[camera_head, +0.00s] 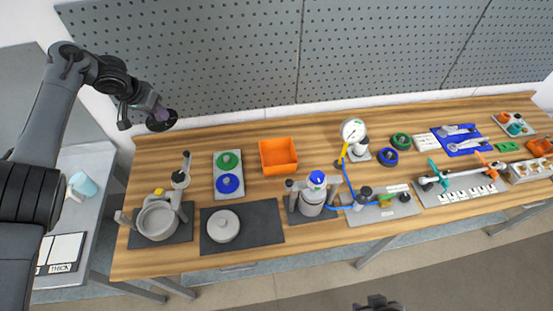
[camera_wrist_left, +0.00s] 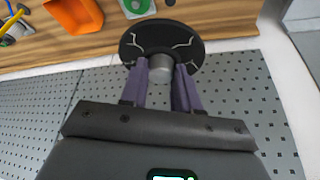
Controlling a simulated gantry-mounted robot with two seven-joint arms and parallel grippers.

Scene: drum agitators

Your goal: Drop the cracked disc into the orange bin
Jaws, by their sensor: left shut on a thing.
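The cracked disc (camera_head: 165,124) is black and round with pale crack lines on its face. In the left wrist view the disc (camera_wrist_left: 135,45) has a grey hub at its centre. My left gripper (camera_head: 155,110) is shut on this hub, its purple fingers (camera_wrist_left: 161,72) on both sides of it. The disc is held up in front of the pegboard, at the upper left of the head view. The orange bin (camera_head: 278,168) stands on the wooden bench, right of and lower than the disc; it also shows at the top left of the wrist view (camera_wrist_left: 72,14). The bin looks empty. A dark part, apparently my right gripper (camera_head: 376,302), shows at the bottom edge.
A grey plate with green (camera_head: 228,161) and blue (camera_head: 228,183) discs lies left of the bin. A grey pot (camera_head: 157,220), a lidded round part (camera_head: 223,226) and a blue-topped vessel (camera_head: 316,192) stand nearer the front. The pegboard (camera_head: 230,60) rises behind the bench.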

